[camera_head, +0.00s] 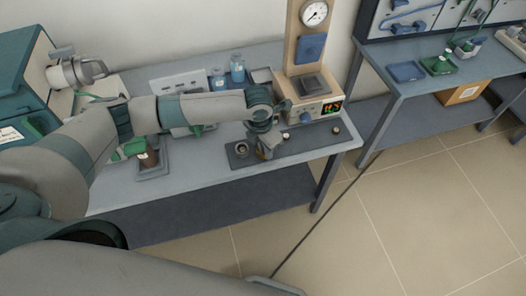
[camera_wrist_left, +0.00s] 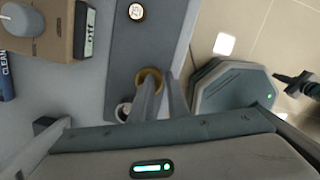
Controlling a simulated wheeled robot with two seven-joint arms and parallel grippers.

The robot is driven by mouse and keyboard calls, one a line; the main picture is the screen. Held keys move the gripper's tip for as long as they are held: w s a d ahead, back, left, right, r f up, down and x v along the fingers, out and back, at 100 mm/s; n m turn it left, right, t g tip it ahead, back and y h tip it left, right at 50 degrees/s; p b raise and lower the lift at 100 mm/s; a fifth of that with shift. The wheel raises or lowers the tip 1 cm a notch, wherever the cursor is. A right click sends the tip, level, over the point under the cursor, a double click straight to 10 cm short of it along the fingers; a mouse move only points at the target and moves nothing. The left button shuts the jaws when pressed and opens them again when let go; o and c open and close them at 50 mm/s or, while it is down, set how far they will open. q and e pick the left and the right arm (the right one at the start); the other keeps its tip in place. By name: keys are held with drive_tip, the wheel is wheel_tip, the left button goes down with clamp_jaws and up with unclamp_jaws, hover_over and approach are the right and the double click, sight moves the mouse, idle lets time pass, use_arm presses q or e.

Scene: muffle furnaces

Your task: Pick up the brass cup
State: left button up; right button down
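The brass cup shows as a brass ring (camera_wrist_left: 148,76) on the dark mat in the left wrist view, right at my left gripper's fingertips. My left gripper (camera_wrist_left: 161,82) points down at it, with its two fingers apart and a narrow gap between them. One finger overlaps the ring and hides part of it. In the head view my left gripper (camera_head: 265,146) is low over the mat (camera_head: 300,142), and the cup is largely hidden there. I cannot tell whether the fingers touch the cup.
A grey cup (camera_wrist_left: 123,112) stands close beside the brass one. A small round-topped piece (camera_wrist_left: 136,12) is farther along the mat. An instrument with a lit display (camera_head: 325,110) stands behind the mat. The table's front edge (camera_head: 330,152) is close, with open floor beyond.

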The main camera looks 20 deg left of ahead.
use_arm(q)
clamp_jaws()
drive_tip(key=shift+r, duration=0.1)
use_arm(e)
drive_tip(key=shift+a, duration=0.1)
